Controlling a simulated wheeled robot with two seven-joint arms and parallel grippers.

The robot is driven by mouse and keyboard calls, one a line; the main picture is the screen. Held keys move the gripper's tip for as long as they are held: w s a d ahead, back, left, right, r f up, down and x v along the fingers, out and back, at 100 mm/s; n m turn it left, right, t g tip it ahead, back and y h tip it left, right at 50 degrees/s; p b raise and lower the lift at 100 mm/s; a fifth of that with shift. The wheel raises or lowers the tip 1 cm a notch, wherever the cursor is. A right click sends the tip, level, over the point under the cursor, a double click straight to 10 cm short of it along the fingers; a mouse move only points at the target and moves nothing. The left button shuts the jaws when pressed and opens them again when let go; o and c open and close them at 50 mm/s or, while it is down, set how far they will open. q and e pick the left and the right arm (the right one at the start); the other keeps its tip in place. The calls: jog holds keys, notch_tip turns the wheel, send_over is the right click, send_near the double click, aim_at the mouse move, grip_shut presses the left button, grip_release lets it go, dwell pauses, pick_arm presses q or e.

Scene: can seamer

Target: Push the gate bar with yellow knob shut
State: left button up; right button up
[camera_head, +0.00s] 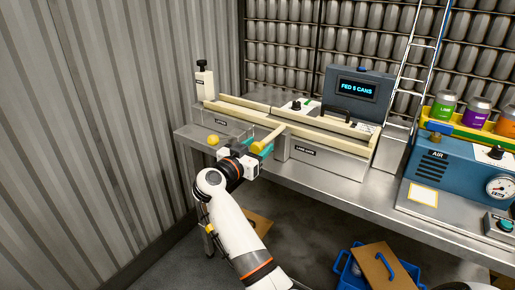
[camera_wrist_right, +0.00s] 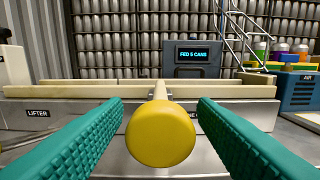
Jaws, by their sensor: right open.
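The gate bar (camera_head: 271,136) is a cream bar that sticks out from the front of the seamer's long rail towards me. Its round yellow knob (camera_wrist_right: 160,137) is at the near end and fills the middle of the right wrist view. My right gripper (camera_head: 254,151) is open at the knob. In the right wrist view its teal fingers stand on either side of the knob and bar, with visible gaps. I cannot tell whether anything touches. My left gripper is not in view.
A separate yellow ball (camera_head: 213,140) is on the machine's left front, near the lifter label. The display (camera_head: 357,89) reads "FED 5 CANS". A blue air unit (camera_head: 450,190) stands at the right. A blue crate (camera_head: 345,270) is on the floor below.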

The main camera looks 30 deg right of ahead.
aim_at(276, 130)
grip_shut()
jog(key=d+p, duration=0.1)
jog(key=w+d+p, duration=0.1)
jog(key=p, duration=0.1)
jog(key=d+r+p, duration=0.1)
jog(key=shift+w+d, duration=0.15)
jog(key=shift+d, duration=0.05)
jog(key=p+x, duration=0.1)
jog(key=x, duration=0.1)
jog(key=p+x, duration=0.1)
jog(key=x, duration=0.1)
jog(key=f+p+x, duration=0.1)
jog(key=x, duration=0.1)
jog(key=shift+w+d, duration=0.1)
jog(key=shift+d, duration=0.1)
jog(key=shift+r, duration=0.1)
jog(key=shift+c, duration=1)
grip_release()
jog(key=shift+d, duration=0.1)
jog(key=shift+o, duration=1)
jog(key=shift+w+d, duration=0.1)
